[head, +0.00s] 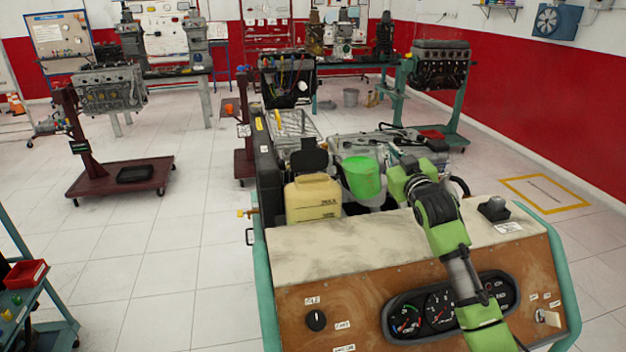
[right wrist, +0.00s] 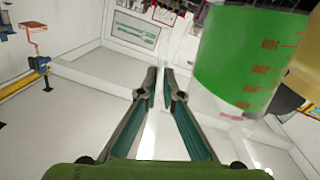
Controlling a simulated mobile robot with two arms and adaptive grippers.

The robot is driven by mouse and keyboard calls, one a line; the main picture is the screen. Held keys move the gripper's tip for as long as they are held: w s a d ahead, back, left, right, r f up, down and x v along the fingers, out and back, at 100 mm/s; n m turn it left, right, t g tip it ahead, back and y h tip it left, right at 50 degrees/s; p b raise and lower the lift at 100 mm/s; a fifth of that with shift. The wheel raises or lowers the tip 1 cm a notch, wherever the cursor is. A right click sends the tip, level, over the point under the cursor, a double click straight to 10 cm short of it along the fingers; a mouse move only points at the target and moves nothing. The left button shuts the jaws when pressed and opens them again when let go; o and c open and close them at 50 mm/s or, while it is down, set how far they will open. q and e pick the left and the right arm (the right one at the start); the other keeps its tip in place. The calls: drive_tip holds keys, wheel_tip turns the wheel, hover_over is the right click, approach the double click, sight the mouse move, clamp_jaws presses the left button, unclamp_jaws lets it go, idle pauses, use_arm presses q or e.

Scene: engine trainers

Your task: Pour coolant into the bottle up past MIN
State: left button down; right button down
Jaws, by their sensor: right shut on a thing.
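The liquid level inside cannot be made out. In the right wrist view the cup (right wrist: 250,62) shows red graduations that read upside down. My right gripper (head: 396,180) is at the cup's right side, shut on it; the gripped part is hard to see between the fingers (right wrist: 160,82). My left gripper is out of view.
The stand's brown panel (head: 360,288) with gauges and a knob is in front. Engine parts (head: 385,150) lie behind the cup. A black box (head: 494,208) sits on the panel's top right. Other engines on stands (head: 105,90) are farther back.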

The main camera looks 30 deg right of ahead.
sight(382, 145)
drive_tip(key=shift+a+r+n, duration=0.25)
drive_tip(key=shift+r+n, duration=0.05)
drive_tip(key=shift+r, duration=0.3)
drive_tip(key=shift+w+a+r+n+p, duration=0.1)
drive_tip(key=shift+a+r+n+p, duration=0.25)
drive_tip(key=shift+r, duration=0.3)
drive_tip(key=shift+w+a+r+n+p, duration=0.1)
drive_tip(key=shift+a+r+n+p, duration=0.15)
drive_tip(key=shift+r, duration=0.4)
drive_tip(key=shift+w+a+r+n+p, duration=0.1)
drive_tip(key=shift+a+r+n+p, duration=0.25)
drive_tip(key=shift+r, duration=0.3)
drive_tip(key=shift+w+a+r+n+p, duration=0.1)
drive_tip(key=shift+a+r+n+p, duration=0.15)
drive_tip(key=shift+r, duration=0.2)
drive_tip(key=shift+w+a+r+n+p, duration=0.1)
drive_tip(key=shift+a+r+n, duration=0.25)
drive_tip(key=shift+r, duration=0.1)
drive_tip(key=shift+a+r, duration=0.15)
drive_tip(key=shift+r, duration=0.1)
drive_tip(key=shift+w+a+r+n+p, duration=0.1)
drive_tip(key=shift+a+r+n+p, duration=0.3)
drive_tip(key=shift+r+n, duration=0.1)
drive_tip(key=shift+w+a+r+n+p, duration=0.2)
drive_tip(key=shift+a+r+n+p, duration=0.3)
drive_tip(key=shift+r+n, duration=0.4)
drive_tip(key=shift+w+a+n, duration=0.1)
drive_tip(key=shift+a+n, duration=0.25)
drive_tip(key=shift+a, duration=0.1)
drive_tip(key=shift+a, duration=0.25)
